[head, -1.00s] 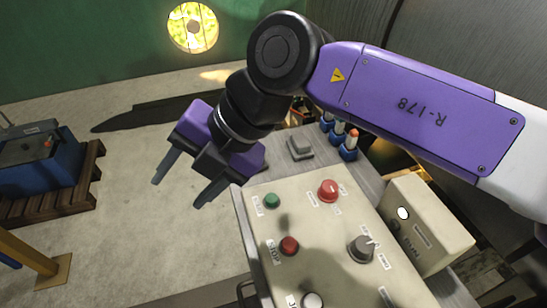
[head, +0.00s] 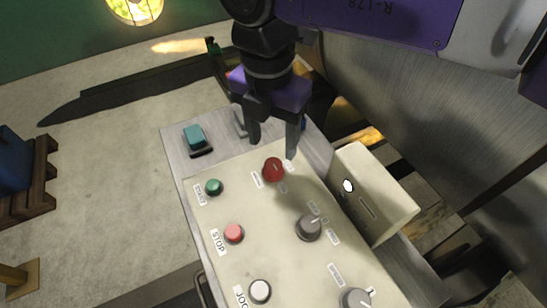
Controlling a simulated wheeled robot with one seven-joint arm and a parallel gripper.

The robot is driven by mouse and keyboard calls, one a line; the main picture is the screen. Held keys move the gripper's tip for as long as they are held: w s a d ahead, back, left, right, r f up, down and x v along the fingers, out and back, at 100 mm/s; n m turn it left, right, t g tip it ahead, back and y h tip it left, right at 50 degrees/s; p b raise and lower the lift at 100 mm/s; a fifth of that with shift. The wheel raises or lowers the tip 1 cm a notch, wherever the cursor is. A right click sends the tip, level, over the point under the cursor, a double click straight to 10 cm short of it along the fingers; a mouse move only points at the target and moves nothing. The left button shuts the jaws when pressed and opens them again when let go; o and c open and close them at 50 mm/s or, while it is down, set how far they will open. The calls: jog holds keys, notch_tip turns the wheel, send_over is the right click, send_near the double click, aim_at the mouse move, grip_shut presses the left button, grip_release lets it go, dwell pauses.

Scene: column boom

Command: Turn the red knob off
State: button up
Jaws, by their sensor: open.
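The red knob (head: 273,169) stands on the cream control panel (head: 275,205), near its far edge, with small labels around it. Its exact pointer angle is hard to read. My gripper (head: 273,147) points down just over the knob's far side, with its two dark fingers apart. One finger is at the knob's upper left and the other at its upper right. Nothing is held between them. Whether either finger touches the knob cannot be told.
A green button (head: 213,187), a pinkish-red stop button (head: 234,233), a white button (head: 260,291) and grey knobs (head: 309,228) (head: 355,301) share the panel. A cream box (head: 372,194) stands close on the right.

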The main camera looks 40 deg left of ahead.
aim_at(273, 163)
notch_tip(273, 163, down, 7)
jog(key=shift+d+r, duration=0.1)
jog(key=shift+r, duration=0.05)
grip_shut()
dwell(0.4)
